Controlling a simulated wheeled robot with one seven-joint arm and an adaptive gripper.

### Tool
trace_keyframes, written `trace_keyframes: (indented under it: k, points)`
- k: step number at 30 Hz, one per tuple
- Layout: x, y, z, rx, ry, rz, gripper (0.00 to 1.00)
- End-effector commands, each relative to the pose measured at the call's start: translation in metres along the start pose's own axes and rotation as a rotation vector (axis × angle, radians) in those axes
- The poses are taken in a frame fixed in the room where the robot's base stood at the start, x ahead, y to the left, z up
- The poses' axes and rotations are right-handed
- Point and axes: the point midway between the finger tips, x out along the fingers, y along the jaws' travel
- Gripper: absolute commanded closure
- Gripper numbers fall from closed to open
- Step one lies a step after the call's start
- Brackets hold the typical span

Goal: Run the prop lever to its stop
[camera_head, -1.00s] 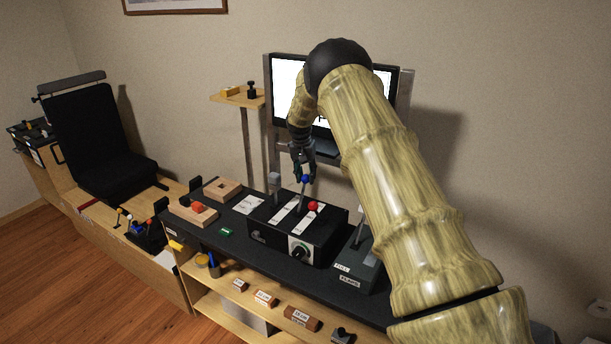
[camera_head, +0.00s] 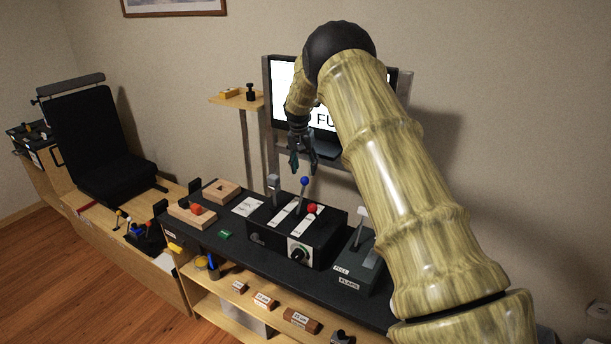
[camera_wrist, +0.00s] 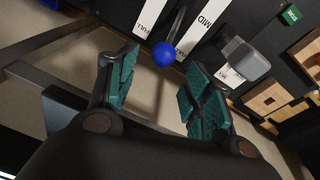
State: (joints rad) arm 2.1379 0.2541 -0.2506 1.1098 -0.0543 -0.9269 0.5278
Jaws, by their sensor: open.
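The lever with the blue knob (camera_head: 304,181), which I take for the prop lever, stands up from its slot in the black lever box (camera_head: 268,238), near the far end. My gripper (camera_head: 303,167) is open and empty just above the blue knob, with a gap between. In the wrist view the blue knob (camera_wrist: 164,54) shows between and beyond the teal finger pads, and its shaft runs up to the white strip marked FULL and MID. I cannot tell whether the lever is at the end of its slot.
The flaps box (camera_head: 352,272) is to the right. A screen (camera_head: 286,95) stands behind. Wooden blocks (camera_head: 222,190) lie at left.

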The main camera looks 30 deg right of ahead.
Motion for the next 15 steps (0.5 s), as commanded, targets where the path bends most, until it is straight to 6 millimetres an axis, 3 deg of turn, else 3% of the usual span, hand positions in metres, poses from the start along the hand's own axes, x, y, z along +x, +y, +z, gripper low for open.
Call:
trace_keyframes:
  k: [6,15]
  points:
    - [-0.038,0.000,0.000,0.000,0.000,0.000,0.49]
    - [-0.062,0.001,-0.001,0.000,-0.001,0.001,0.49]
